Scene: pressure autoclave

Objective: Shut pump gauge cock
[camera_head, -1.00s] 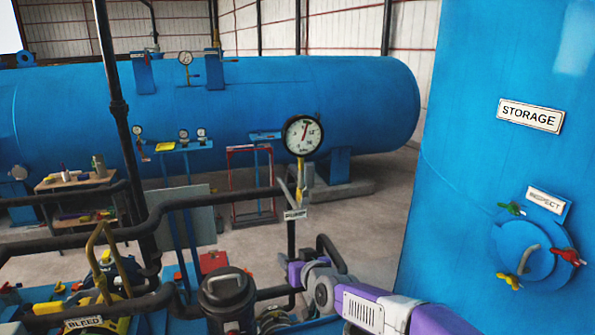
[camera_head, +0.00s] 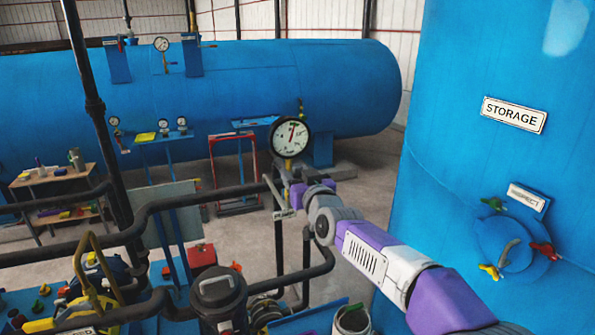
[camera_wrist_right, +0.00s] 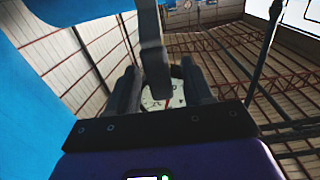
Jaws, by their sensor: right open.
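The round white pump gauge (camera_head: 290,137) with a red needle stands on a dark pipe in the head view. A slim pale lever (camera_head: 271,188) sits just below it, beside the gauge's stem. My right gripper (camera_head: 287,187) is at this spot under the gauge, and its fingers partly cover the cock. In the right wrist view the two dark fingers (camera_wrist_right: 160,88) are apart. A grey bar (camera_wrist_right: 150,45) reaches down between them, and part of the gauge dial (camera_wrist_right: 165,103) shows behind. I cannot tell whether a finger touches the bar. My left gripper is out of view.
Black pipes (camera_head: 160,205) run across in front, with a yellow handle (camera_head: 82,265) at lower left. A blue storage tank (camera_head: 450,150) stands close on the right.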

